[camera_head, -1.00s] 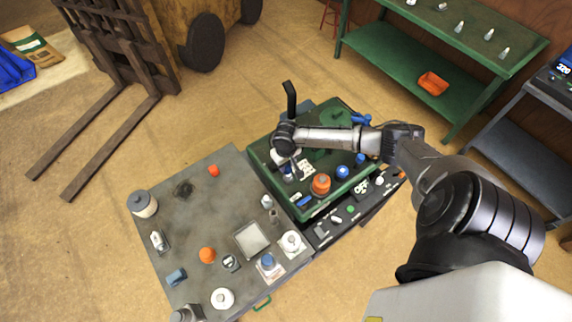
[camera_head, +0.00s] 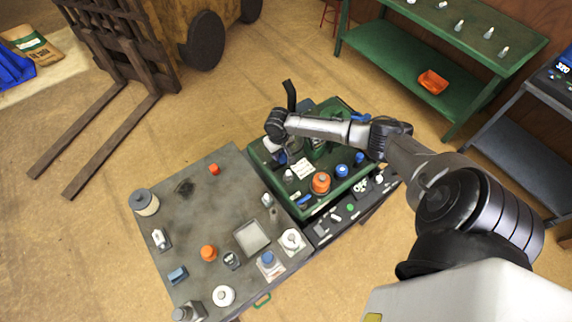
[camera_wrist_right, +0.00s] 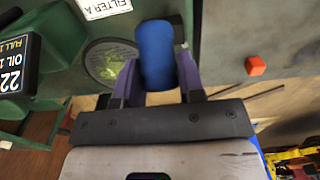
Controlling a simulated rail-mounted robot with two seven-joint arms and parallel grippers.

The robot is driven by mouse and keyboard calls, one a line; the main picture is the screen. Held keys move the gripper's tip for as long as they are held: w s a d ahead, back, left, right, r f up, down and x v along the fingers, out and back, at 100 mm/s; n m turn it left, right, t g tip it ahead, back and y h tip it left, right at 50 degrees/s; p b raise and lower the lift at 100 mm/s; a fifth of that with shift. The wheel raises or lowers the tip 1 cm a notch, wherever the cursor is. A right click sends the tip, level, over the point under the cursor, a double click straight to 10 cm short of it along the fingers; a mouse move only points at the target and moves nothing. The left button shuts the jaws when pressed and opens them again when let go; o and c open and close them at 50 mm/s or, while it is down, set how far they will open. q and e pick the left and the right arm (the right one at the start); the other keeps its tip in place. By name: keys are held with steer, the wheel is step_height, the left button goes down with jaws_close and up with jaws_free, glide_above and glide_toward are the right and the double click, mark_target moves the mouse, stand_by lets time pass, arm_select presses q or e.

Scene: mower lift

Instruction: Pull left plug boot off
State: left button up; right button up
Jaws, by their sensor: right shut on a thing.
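My right gripper (camera_wrist_right: 158,75) is shut on a blue plug boot (camera_wrist_right: 156,50), which stands between its two purple fingers in the right wrist view. In the head view the right gripper (camera_head: 281,155) hangs over the left side of the green machine (camera_head: 308,211), and the boot is mostly hidden there. A small white piece (camera_head: 288,176) stands on the machine just below the gripper in the picture. Another blue part (camera_head: 342,171) stands on the right side of the machine. My left gripper is not in view.
A grey table (camera_head: 190,215) with caps, tools and a square tray (camera_head: 251,236) adjoins the machine at the left. An orange knob (camera_head: 320,183) and a white label (camera_head: 304,168) are close to the gripper. Green shelving (camera_head: 390,60) stands behind. A forklift (camera_head: 120,60) stands back left.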

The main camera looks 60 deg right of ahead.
steer(key=shift+w+d+r, duration=0.15)
steer(key=shift+w+d, duration=0.05)
steer(key=shift+w, duration=0.35)
steer(key=shift+w+d+b, duration=0.25)
steer(key=shift+w+b, duration=0.15)
steer(key=shift+w, duration=0.1)
steer(key=shift+w+d+b, duration=0.25)
steer(key=shift+w+b, duration=0.1)
steer(key=shift+w, duration=0.1)
steer(key=shift+w+d+f+b, duration=0.15)
steer(key=shift+w+d+b, duration=0.1)
steer(key=shift+w+b, duration=0.3)
steer(key=shift+w+d+f+b, duration=0.15)
steer(key=shift+w+d+b, duration=0.1)
steer(key=shift+w+b, duration=0.25)
steer(key=o, duration=0.7)
steer(key=shift+w, duration=0.1)
